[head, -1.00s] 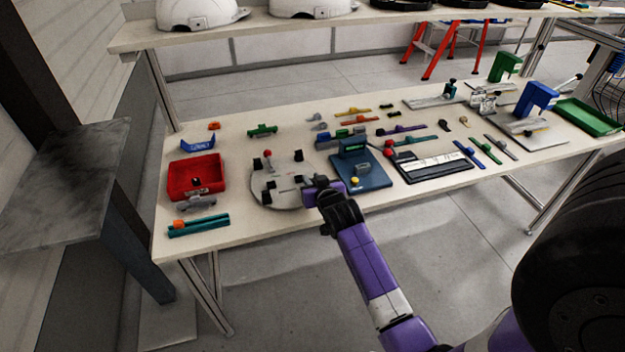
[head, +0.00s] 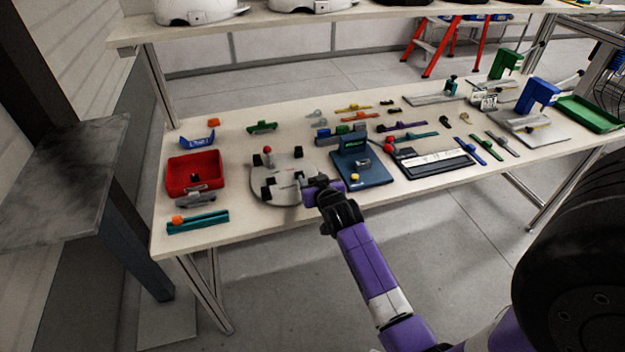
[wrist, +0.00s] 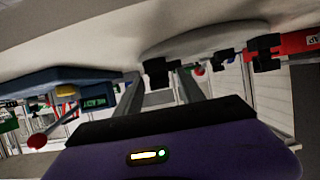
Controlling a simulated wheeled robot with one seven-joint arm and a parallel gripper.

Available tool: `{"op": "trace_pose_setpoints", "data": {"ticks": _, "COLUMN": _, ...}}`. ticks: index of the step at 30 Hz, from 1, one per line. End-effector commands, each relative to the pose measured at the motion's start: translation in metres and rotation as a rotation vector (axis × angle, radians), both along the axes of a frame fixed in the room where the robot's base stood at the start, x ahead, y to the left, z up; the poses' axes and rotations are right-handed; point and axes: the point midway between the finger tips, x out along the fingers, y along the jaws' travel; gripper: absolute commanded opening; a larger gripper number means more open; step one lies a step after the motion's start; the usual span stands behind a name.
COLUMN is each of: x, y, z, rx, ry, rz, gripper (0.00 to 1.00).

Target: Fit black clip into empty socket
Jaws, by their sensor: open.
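A round grey fixture (head: 285,198) lies near the table's front edge with several black clips on it; one black clip (head: 268,192) is at its left front. My gripper (head: 303,186) is low at the fixture's right front edge. In the wrist view my gripper (wrist: 160,80) is open, fingers apart, and a black clip (wrist: 158,70) shows between and beyond the fingertips. I cannot tell whether the fingers touch it. Another black clip (wrist: 265,52) stands further right in that view. A small black piece (head: 195,177) lies in the red bin (head: 180,187). I cannot make out an empty socket.
A blue station (head: 372,176) with a small screen stands right of the fixture. A red-knobbed lever (head: 267,151) is at the fixture's back. Teal bars (head: 205,221) lie at the left front. A black-and-white panel (head: 435,166) and several coloured strips lie further right.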

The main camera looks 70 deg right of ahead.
Motion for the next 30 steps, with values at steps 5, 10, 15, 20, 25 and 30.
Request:
{"op": "trace_pose_setpoints", "data": {"ticks": 5, "x": -0.003, "y": 0.003, "z": 0.002, "rx": -0.001, "ry": 0.0, "rz": 0.0, "gripper": 0.46}}
{"op": "trace_pose_setpoints", "data": {"ticks": 10, "x": -0.017, "y": 0.019, "z": 0.01, "rx": -0.003, "ry": 0.001, "rz": 0.001, "gripper": 0.46}}
{"op": "trace_pose_setpoints", "data": {"ticks": 15, "x": -0.033, "y": 0.039, "z": 0.02, "rx": -0.001, "ry": 0.001, "rz": 0.001, "gripper": 0.46}}
{"op": "trace_pose_setpoints", "data": {"ticks": 20, "x": -0.044, "y": 0.051, "z": 0.027, "rx": -0.001, "ry": 0.001, "rz": 0.0, "gripper": 0.46}}
{"op": "trace_pose_setpoints", "data": {"ticks": 25, "x": -0.047, "y": 0.055, "z": 0.03, "rx": -0.001, "ry": 0.001, "rz": 0.0, "gripper": 0.46}}
{"op": "trace_pose_setpoints", "data": {"ticks": 30, "x": -0.047, "y": 0.055, "z": 0.03, "rx": 0.0, "ry": 0.0, "rz": 0.0, "gripper": 0.46}}
